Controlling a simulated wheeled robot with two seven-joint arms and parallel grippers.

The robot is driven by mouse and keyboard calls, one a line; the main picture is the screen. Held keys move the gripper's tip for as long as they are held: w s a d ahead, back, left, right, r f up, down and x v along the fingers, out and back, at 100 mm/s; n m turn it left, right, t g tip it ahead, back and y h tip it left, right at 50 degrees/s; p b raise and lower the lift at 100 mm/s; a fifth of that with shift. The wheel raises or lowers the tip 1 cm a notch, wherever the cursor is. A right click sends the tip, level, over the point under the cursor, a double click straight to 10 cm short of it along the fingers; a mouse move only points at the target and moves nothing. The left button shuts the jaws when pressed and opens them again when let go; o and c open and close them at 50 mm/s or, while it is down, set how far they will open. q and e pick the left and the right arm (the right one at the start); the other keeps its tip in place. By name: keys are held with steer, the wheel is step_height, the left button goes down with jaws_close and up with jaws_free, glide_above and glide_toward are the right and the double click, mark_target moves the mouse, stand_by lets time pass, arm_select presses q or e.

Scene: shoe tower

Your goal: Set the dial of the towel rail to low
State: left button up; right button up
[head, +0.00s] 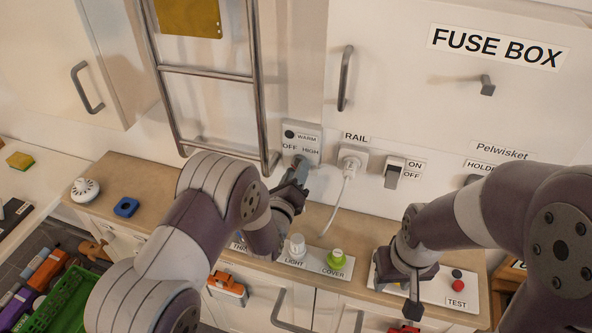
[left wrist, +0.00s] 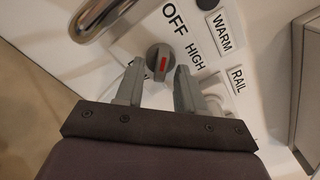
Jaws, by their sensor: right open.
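The towel rail's dial (left wrist: 160,58) is a dark grey knob with a red mark, seen in the left wrist view. The labels OFF, HIGH and WARM are beside it; no LOW label shows, and I cannot tell the setting. My right gripper (head: 411,308) is open, pointing down over the right counter end.
A plug (head: 351,158) with a white cord sits in the RAIL socket right of the panel. An ON/OFF switch (head: 395,168) is further right. A lower panel carries a white knob (head: 297,246) and a green knob (head: 336,257). A blue object (head: 126,207) lies on the left counter.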

arm_select(q)
steer(key=shift+w+d, duration=0.15)
steer(key=shift+w, duration=0.05)
jaws_close()
steer(key=shift+f, duration=0.1)
steer(key=shift+a+r+n+b, duration=0.1)
steer(key=shift+n+b, duration=3)
steer(key=shift+n, duration=1.35)
steer(key=shift+a+r+n+b, duration=0.1)
steer(key=shift+n+b, duration=2.95)
steer(key=shift+n, duration=1.45)
steer(key=shift+a+r+n+b, duration=0.1)
steer(key=shift+n+b, duration=3)
steer(key=shift+n, duration=1.35)
